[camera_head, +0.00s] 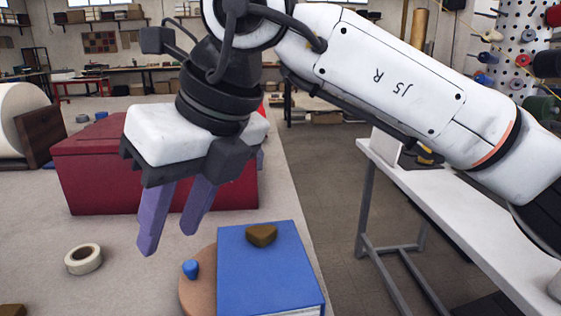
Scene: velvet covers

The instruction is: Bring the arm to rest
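My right arm (400,75) reaches in from the right side of the head view. My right gripper (172,230) hangs above the table with its two purple fingers pointing down. The fingers stand apart, with nothing seen between them. The gripper is in front of a dark red box (95,175) and hides part of it. My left gripper is not in this view.
A blue box or book (265,270) with a brown block (261,235) on top lies near the table's right edge. Beside it are a round brown board (190,300) and a small blue piece (191,269). A tape roll (83,259) lies left. A white side table (450,215) stands right.

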